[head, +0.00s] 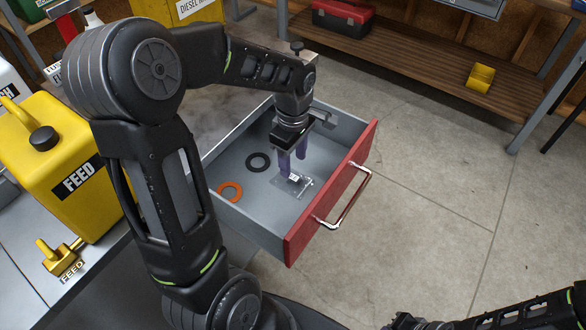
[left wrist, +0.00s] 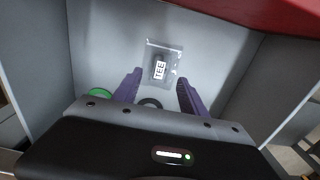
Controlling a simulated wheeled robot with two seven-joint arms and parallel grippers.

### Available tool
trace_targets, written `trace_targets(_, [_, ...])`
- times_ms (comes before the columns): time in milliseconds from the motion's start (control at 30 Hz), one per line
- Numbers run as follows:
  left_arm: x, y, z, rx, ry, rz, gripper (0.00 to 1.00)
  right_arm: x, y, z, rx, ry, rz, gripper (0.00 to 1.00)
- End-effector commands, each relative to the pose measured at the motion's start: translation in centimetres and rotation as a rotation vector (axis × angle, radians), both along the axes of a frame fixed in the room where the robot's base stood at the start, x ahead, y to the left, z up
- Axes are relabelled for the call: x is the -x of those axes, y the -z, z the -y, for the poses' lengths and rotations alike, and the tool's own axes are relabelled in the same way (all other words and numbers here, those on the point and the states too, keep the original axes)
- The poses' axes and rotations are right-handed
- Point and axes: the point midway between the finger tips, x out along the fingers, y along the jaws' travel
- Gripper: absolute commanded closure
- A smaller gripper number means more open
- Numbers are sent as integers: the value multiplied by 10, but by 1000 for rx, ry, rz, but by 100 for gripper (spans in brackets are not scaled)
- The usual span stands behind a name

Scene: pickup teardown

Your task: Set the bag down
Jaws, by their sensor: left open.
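The bag (head: 305,187) is a small clear packet with a white label and a dark part inside. It lies on the floor of the open drawer (head: 240,205), which has grey walls and a red front. In the left wrist view the bag (left wrist: 161,62) lies flat beyond my fingertips, its label reading "TEE". My left gripper (head: 292,166) points down into the drawer with purple fingers. In the left wrist view its fingers (left wrist: 160,88) are apart with nothing between them. The right gripper (head: 412,322) is at the bottom edge, mostly cut off.
An orange ring (head: 230,191) and a black ring (head: 258,162) lie in the drawer. A green round piece (left wrist: 100,93) shows in the left wrist view. A yellow FEED can (head: 60,160) stands on the bench at left. The drawer handle (head: 345,203) juts over open floor.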

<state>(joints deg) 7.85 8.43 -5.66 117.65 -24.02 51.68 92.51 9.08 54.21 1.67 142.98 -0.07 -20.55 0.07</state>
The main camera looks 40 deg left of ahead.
Motion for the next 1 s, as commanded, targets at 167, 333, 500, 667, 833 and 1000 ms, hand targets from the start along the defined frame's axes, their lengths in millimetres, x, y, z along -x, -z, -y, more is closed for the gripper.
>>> trace_targets(167, [-1, -38, 0, -1, 1, 4, 50, 0, -2, 0, 0, 0, 0, 100])
trace_targets(333, [0, -57, 0, 0, 0, 1, 50, 0, -2, 0, 0, 0, 0, 100])
trace_targets(500, [0, -61, 0, 0, 1, 0, 50, 0, -2, 0, 0, 0, 0, 100])
trace_targets(667, [0, -61, 0, 0, 1, 0, 50, 0, -2, 0, 0, 0, 0, 100])
trace_targets(833, [0, -61, 0, 0, 0, 0, 50, 0, -2, 0, 0, 0, 0, 100])
trace_targets(1000, [0, -61, 0, 0, 0, 0, 50, 0, -2, 0, 0, 0, 0, 100])
